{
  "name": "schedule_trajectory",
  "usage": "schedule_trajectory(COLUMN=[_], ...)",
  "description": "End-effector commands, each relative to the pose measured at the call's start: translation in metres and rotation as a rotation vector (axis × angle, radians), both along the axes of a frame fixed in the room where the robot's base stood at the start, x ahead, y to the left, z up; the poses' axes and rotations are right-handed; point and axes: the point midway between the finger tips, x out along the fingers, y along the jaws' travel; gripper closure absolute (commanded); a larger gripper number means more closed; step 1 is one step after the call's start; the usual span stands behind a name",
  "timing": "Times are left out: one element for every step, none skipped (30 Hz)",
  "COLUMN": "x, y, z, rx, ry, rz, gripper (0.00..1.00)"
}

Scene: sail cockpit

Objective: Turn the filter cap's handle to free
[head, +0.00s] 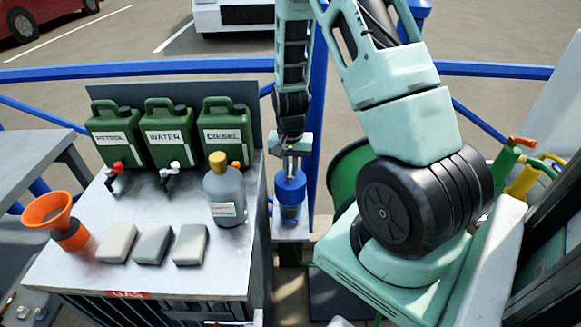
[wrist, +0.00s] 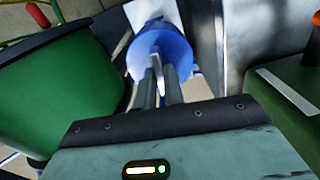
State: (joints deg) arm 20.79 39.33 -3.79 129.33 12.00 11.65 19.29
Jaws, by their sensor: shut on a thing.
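The filter is a blue cylinder with a blue cap (head: 290,185), standing on a small white shelf beside the bench. In the wrist view the blue cap (wrist: 158,50) lies straight ahead, with a pale, narrow handle (wrist: 157,64) on it. My gripper (head: 291,165) reaches down onto the cap from above. In the wrist view my gripper's two dark fingers (wrist: 159,80) are shut on the handle, one on each side. The handle's lower part is hidden between the fingers. I cannot read any free or locked mark.
Left of the filter, a bench (head: 100,250) holds green jerrycans (head: 172,130), a grey bottle (head: 225,195), an orange funnel (head: 55,220) and several blocks. A green drum (wrist: 60,95) stands close beside my gripper. A blue rail (head: 130,68) runs behind.

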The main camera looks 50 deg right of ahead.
Motion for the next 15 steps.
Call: schedule_trajectory(x=[0.0001, 0.0, 0.0, 0.0, 0.0, -0.0001, -0.0001, -0.0001, 0.0, 0.0, -0.0001, -0.0001, -0.0001, -0.0001, -0.0001], y=[-0.0002, -0.0002, -0.0004, -0.0004, -0.0004, -0.0004, -0.0004, -0.0004, -0.0005, -0.0005, -0.0004, -0.0004, -0.0004, -0.0004, -0.0004], z=[0.0001, 0.0001, 0.0002, 0.0002, 0.0002, 0.0002, 0.0002, 0.0002, 0.0002, 0.0002, 0.0003, 0.0003, 0.0003, 0.0003, 0.0003], rx=[0.001, 0.0, -0.001, -0.001, -0.001, -0.001, -0.001, -0.001, -0.001, -0.001, -0.001, -0.001, -0.001, -0.001, -0.001], ry=[-0.001, 0.0, -0.001, -0.001, -0.001, -0.001, -0.001, -0.001, -0.001, -0.001, -0.001, -0.001, -0.001, -0.001, -0.001], rz=[0.023, 0.037, 0.055, 0.066, 0.075, 0.087, 0.095, 0.102, 0.11, 0.115, 0.119, 0.123, 0.125, 0.127, 0.129], gripper=[1.0, 1.0, 1.0, 1.0, 1.0, 1.0, 1.0, 1.0, 1.0, 1.0, 1.0, 1.0, 1.0, 1.0, 1.0])
